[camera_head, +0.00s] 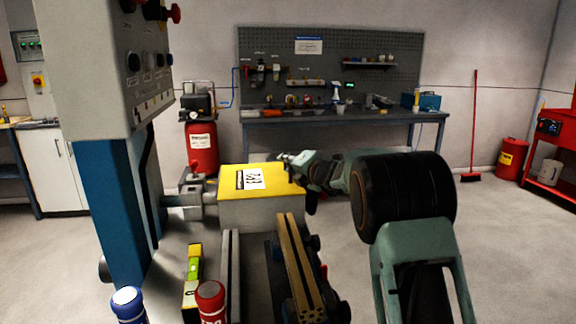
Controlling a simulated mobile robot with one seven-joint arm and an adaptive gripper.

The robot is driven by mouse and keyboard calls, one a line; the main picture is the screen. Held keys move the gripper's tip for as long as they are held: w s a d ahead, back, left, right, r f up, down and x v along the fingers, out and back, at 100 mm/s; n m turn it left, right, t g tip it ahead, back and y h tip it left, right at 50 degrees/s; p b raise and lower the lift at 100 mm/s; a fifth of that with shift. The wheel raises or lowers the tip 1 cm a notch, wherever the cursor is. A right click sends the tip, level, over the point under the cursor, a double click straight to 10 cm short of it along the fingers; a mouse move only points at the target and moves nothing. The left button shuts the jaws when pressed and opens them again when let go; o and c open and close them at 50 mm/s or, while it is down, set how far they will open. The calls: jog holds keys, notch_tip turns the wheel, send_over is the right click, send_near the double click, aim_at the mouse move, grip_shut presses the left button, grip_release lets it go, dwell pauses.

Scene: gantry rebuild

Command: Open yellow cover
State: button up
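The yellow cover (232,178) is the flat top of a grey box in the middle of the head view, with a white label and dark print on it. It lies level on the box (262,213) and looks closed. My gripper (291,165) is at the cover's right edge, reaching in from the right. Its fingertips are small and partly hidden by the gripper body, so I cannot tell whether they are open or touching the cover. My arm hides the space to the right of the box.
A grey control panel (105,65) on a blue column (110,200) stands close on the left. Rails, a level (192,270), a blue-capped bottle (128,304) and a red-capped one (210,300) are in front. A workbench (340,117) and red compressor (202,148) stand behind.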

jog(key=shift+c, duration=0.3)
grip_shut()
jog(key=shift+r, duration=0.1)
